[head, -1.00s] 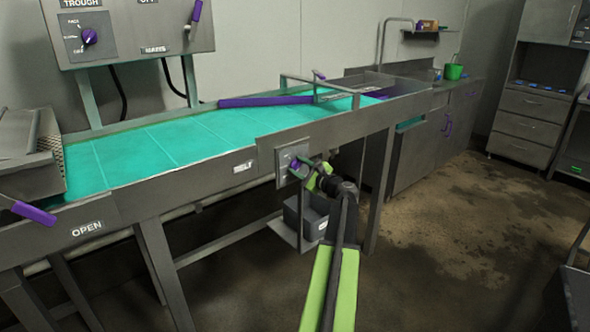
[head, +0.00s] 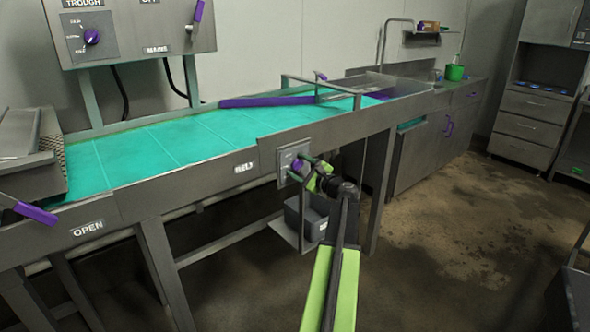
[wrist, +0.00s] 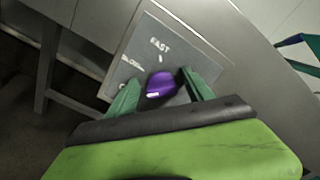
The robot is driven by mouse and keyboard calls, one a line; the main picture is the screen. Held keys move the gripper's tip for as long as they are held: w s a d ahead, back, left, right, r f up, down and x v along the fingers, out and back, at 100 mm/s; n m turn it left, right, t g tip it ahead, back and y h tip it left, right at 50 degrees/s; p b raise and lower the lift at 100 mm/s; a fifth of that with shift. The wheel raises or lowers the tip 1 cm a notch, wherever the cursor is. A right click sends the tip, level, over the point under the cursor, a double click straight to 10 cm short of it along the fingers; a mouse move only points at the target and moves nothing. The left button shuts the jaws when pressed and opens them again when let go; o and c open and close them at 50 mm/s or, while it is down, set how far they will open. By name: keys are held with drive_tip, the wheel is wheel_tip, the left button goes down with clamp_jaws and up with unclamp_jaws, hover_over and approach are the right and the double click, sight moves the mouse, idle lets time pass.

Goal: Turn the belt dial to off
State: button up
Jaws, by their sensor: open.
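The belt dial is a purple knob (wrist: 161,84) on a grey plate (wrist: 150,45) marked FAST and SLOW; a third marking is mostly hidden by a finger. In the head view the dial (head: 297,165) sits on the front side of the conveyor, right of the BELT label (head: 244,168). My gripper (wrist: 160,92) is open, with one green finger on each side of the knob. I cannot tell whether the fingers touch it. In the head view my gripper (head: 309,170) is right at the dial plate.
The teal conveyor belt (head: 150,142) runs above the dial. A grey box (head: 305,220) hangs on a shelf below it. A panel with a trough dial (head: 92,37) is at upper left, and a purple OPEN handle (head: 36,213) at lower left. The floor at right is clear.

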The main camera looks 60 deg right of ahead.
drive_tip(key=v, duration=1.7)
drive_tip(key=shift+s, duration=0.15)
drive_tip(key=shift+a, duration=0.1)
